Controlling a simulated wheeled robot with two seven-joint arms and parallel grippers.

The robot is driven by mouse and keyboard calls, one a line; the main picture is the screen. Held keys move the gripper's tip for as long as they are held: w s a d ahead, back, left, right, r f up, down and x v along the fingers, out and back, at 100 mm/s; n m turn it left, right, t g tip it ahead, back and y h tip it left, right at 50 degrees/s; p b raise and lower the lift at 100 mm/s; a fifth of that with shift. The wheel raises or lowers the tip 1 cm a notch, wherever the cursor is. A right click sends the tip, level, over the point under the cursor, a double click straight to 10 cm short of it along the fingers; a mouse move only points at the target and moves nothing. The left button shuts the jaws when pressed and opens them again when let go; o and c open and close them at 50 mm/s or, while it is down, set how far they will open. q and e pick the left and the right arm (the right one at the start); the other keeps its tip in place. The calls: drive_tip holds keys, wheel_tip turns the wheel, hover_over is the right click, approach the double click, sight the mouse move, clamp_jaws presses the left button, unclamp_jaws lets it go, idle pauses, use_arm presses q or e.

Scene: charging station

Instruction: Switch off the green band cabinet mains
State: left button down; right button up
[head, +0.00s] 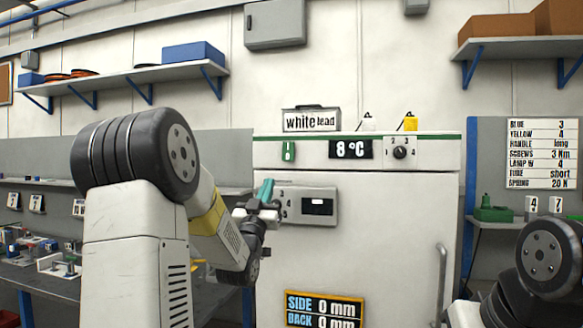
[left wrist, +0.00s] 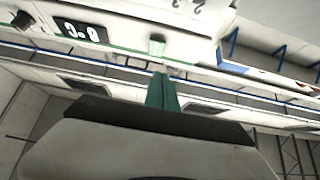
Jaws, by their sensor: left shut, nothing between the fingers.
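The green band cabinet (head: 380,210) is white, with a green stripe along its upper edge, and stands in the middle of the head view. A small green switch (head: 289,151) sits on its top panel at the left, beside the 8 °C display (head: 351,149). The switch also shows in the left wrist view (left wrist: 157,47), upside down, just beyond my fingertips. My left gripper (head: 265,191) has teal fingers, shut and empty, pointing up below and left of the switch. The fingers look apart from the switch. They also show in the left wrist view (left wrist: 162,92). My right gripper is out of view.
A grey panel with a small dark screen (head: 318,207) is on the cabinet front, close to my left gripper. A knob (head: 400,152) is right of the display. A "white lead" box (head: 311,121) stands on top. A door handle (head: 441,280) is at the lower right.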

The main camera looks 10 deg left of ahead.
use_arm(q)
approach(284, 158)
wheel_tip(284, 158, up, 5)
drive_tip(key=w, duration=0.1)
drive_tip(key=w+f, duration=0.1)
drive_tip(key=w, duration=0.1)
drive_tip(key=shift+w+f, duration=0.1)
drive_tip(key=shift+w, duration=0.2)
drive_tip(key=shift+w+f, duration=0.1)
drive_tip(key=shift+w, duration=0.45)
